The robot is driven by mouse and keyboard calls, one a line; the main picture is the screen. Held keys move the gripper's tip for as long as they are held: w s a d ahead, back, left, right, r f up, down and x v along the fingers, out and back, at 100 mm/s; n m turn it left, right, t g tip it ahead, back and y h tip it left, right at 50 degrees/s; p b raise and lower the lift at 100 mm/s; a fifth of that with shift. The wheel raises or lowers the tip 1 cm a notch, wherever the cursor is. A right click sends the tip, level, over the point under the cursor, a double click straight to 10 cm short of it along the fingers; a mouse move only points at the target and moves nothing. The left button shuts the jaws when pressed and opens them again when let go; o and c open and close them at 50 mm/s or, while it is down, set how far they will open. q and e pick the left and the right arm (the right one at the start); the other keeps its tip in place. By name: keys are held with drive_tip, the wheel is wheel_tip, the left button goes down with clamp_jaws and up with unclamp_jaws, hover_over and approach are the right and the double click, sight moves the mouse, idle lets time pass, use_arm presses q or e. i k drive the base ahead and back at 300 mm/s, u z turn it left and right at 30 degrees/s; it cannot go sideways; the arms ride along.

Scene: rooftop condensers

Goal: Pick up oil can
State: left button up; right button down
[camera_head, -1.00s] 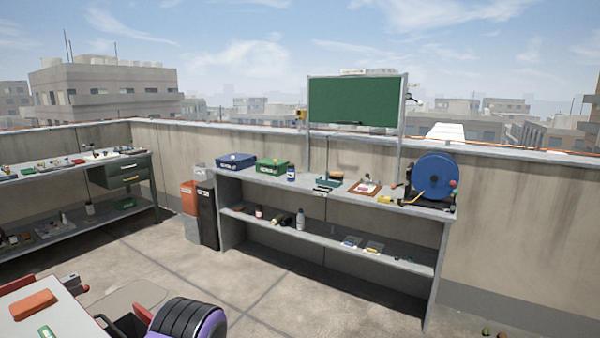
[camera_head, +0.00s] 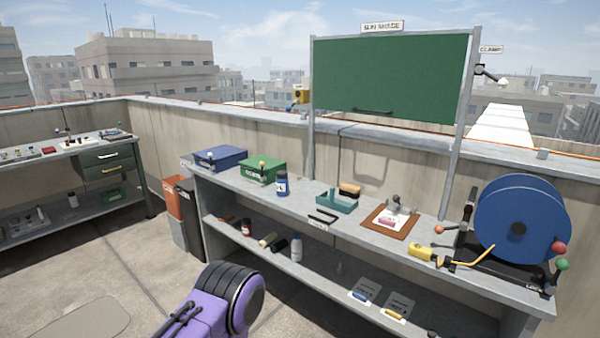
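I cannot single out an oil can for certain. A dark blue bottle (camera_head: 282,186) with a pale label stands upright on the bench top (camera_head: 330,222). On the lower shelf, a small dark red bottle (camera_head: 246,228) and a pale grey bottle (camera_head: 297,249) stand upright. A cream cylinder (camera_head: 268,239) and a black item (camera_head: 280,245) lie between them. Neither of my grippers is in view.
A blue case (camera_head: 220,158), a green case (camera_head: 262,170), a teal tray (camera_head: 337,202) and a brown board (camera_head: 390,221) sit on the bench. A large blue reel (camera_head: 522,220) fills its right end. Bins (camera_head: 174,198) stand left of the bench. Floor ahead of it is open.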

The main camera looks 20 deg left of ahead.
sight(282, 178)
drive_tip(key=i, duration=0.85)
drive_tip(key=u, duration=2.4)
drive_tip(key=i, duration=1.3)
drive_tip(key=z, duration=1.2)
